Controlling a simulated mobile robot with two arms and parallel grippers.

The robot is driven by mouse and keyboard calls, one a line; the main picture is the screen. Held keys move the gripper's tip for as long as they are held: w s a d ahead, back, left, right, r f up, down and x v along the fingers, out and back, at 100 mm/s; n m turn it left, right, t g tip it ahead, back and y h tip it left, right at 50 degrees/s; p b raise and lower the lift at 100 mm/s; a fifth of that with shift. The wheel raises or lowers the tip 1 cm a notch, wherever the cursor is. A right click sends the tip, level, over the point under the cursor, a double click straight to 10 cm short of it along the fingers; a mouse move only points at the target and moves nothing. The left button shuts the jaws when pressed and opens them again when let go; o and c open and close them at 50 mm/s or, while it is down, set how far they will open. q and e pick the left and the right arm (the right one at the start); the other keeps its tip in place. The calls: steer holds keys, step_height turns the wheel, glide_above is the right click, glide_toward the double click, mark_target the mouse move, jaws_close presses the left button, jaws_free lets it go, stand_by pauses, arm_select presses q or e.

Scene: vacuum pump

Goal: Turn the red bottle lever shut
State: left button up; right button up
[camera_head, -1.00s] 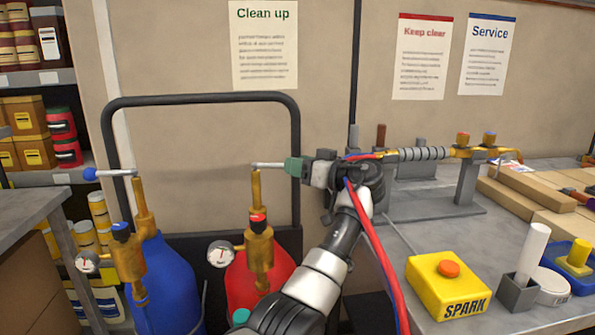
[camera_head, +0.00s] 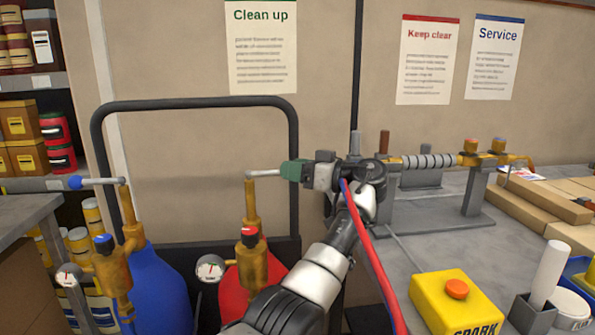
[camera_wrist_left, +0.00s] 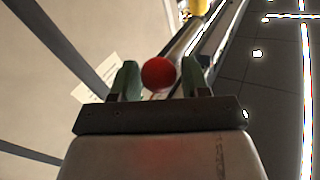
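The red bottle (camera_head: 235,295) stands low in the middle of the head view, partly behind my left arm. Its brass valve (camera_head: 251,222) rises from it. A grey lever (camera_head: 264,173) sticks out to the right from the valve top, roughly level. My left gripper (camera_head: 290,171), with green fingertips, is at the lever's right end and hides the knob there. In the left wrist view the red ball knob (camera_wrist_left: 158,73) sits between the two fingers, very near the left one, with a thin gap at the right one. My right gripper is not in view.
A blue bottle (camera_head: 160,290) with a blue-knobbed lever (camera_head: 98,181) stands to the left. A dark frame (camera_head: 195,103) arches behind both bottles. On the right, a grey bench (camera_head: 400,260) holds a brass pipe rig (camera_head: 470,160) and a yellow SPARK box (camera_head: 456,303).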

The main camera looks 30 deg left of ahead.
arm_select(q)
steer(key=shift+o, duration=1.1)
steer(key=shift+a, duration=0.25)
steer(key=shift+w+a+f, duration=0.1)
steer(key=shift+a+f, duration=0.05)
steer(key=shift+d, duration=0.2)
steer(key=shift+d+f, duration=0.1)
steer(key=shift+d, duration=0.35)
steer(key=d, duration=1)
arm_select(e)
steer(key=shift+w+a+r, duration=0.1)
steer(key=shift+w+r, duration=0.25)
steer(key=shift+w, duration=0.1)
arm_select(q)
steer(key=shift+w+a, duration=0.1)
